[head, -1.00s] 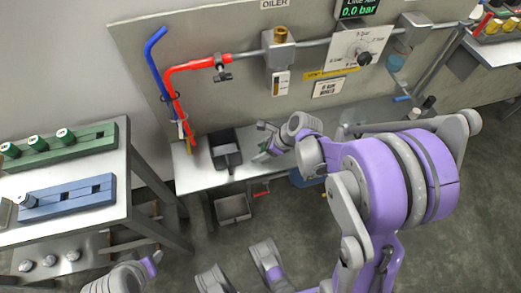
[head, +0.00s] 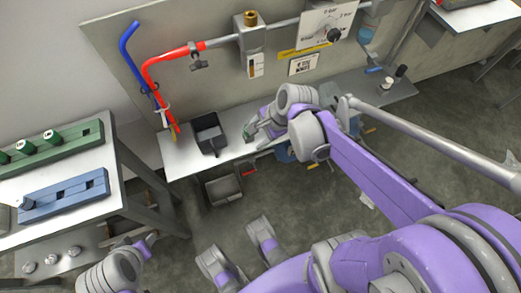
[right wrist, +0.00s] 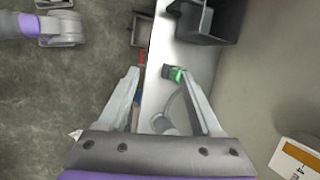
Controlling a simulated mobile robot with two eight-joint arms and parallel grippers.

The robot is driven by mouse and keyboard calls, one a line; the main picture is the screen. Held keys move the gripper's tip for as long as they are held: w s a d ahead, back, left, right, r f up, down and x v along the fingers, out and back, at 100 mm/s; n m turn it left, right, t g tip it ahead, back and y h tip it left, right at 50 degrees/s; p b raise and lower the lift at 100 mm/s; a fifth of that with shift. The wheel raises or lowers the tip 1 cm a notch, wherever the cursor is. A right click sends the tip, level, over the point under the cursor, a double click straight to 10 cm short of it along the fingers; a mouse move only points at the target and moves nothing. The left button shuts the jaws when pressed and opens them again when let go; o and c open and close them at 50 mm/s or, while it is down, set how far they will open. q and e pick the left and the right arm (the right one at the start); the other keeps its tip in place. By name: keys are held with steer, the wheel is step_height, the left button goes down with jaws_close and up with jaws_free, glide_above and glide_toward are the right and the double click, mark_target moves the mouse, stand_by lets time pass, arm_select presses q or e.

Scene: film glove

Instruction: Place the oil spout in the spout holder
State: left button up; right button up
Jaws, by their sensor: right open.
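My right gripper (head: 252,130) is over the narrow grey bench, right of a black open bin (head: 208,135). In the right wrist view its two fingers (right wrist: 160,78) are spread apart with nothing clamped between them. A small dark and green piece (right wrist: 175,73) lies on the bench near the right fingertip; a curved grey, see-through part (right wrist: 165,120) shows below it. I cannot tell whether either is the oil spout. No spout holder can be told for sure. My left gripper (head: 145,245) is low at the left, off the bench; its fingers are unclear.
The bin also shows in the right wrist view (right wrist: 205,18). Red and blue pipes (head: 150,75) rise at the bench's left end. A grey bin (head: 223,188) is below the bench. A side table (head: 115,160) with green and blue blocks stands left. Small bottles (head: 395,76) stand at the bench's right.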

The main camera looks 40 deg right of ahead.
steer(key=s+a+n+h, duration=0.1)
steer(key=s+n, duration=0.3)
steer(key=n, duration=0.5)
steer(key=s+a+r+n+h, duration=0.1)
steer(key=s+a+n, duration=0.2)
steer(key=n, duration=0.7)
steer(key=shift+s+a+t+h, duration=0.4)
steer(key=shift+s, duration=0.65)
steer(key=shift+c, duration=1.3)
steer(key=shift+s+d, duration=0.1)
